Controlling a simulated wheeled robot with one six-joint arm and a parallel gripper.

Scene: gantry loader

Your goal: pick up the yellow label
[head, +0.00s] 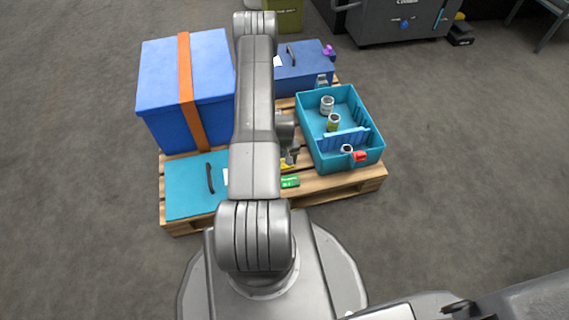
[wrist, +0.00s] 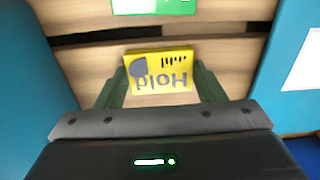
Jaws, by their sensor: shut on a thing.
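The yellow label (wrist: 160,73), with "Hold" printed on it, appears upside down in the wrist view. It sits between the two green fingers of my gripper (wrist: 160,85), which are shut on its left and right sides. Wooden pallet boards show behind it; I cannot tell whether it touches them. In the head view, only a small part of the yellow label (head: 287,165) shows beside my arm, which hides most of my gripper (head: 289,158).
A green label (head: 290,182) lies near the pallet's front edge. A teal bin (head: 372,158) with several containers stands right on the wooden pallet (head: 335,183). A teal box (head: 190,195) and a large blue box (head: 160,85) are left. A blue case (head: 312,80) is behind.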

